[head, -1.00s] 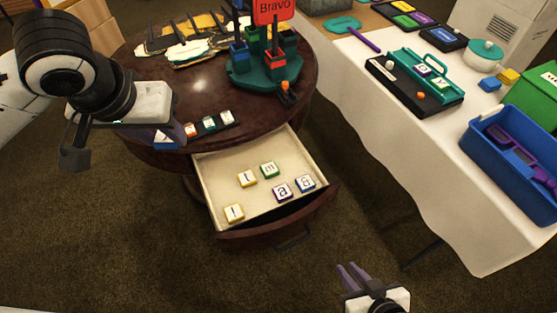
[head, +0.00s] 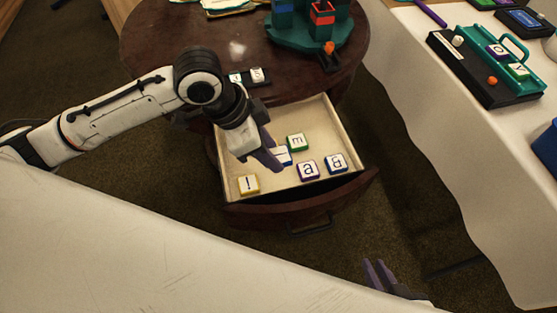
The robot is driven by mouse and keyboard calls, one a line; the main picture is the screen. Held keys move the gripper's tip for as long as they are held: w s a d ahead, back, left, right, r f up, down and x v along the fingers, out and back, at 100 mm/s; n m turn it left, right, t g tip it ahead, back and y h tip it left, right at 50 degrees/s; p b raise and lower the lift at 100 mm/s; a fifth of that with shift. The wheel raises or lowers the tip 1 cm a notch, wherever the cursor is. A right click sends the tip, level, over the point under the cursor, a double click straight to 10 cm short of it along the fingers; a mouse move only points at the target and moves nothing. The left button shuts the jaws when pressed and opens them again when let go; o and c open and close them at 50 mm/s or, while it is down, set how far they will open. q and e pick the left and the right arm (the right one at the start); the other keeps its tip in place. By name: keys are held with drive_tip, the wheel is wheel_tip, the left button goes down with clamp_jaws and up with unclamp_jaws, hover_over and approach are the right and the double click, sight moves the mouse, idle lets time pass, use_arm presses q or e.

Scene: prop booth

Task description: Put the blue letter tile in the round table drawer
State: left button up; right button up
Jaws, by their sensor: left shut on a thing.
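The round table (head: 190,50) has its drawer (head: 240,131) pulled open toward me. My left gripper (head: 273,160) reaches down into the drawer area, shut on a white-faced tile with blue edges (head: 285,156), the blue letter tile. The fingers partly hide the tile and its letter, and I cannot tell whether it touches the drawer floor. Another blue-edged tile (head: 336,162) lies at the drawer's right, beside a purple one (head: 308,169). A green tile (head: 297,142) and a yellow tile (head: 248,184) also lie there. My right gripper (head: 379,273) is empty and open, low in front of the drawer.
A dark rack with tiles (head: 256,77) and a teal stand (head: 310,30) are on the tabletop. A white-clothed table (head: 480,150) on the right holds a black and teal case (head: 490,65). Carpet floor (head: 430,220) is free between the tables.

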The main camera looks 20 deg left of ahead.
use_arm(q)
wheel_tip(320, 180, down, 9)
drive_tip(key=shift+f+b, duration=0.15)
drive_tip(key=shift+b, duration=1)
drive_tip(key=o, duration=1)
drive_tip(key=p+v, duration=0.3)
drive_tip(key=v, duration=0.9)
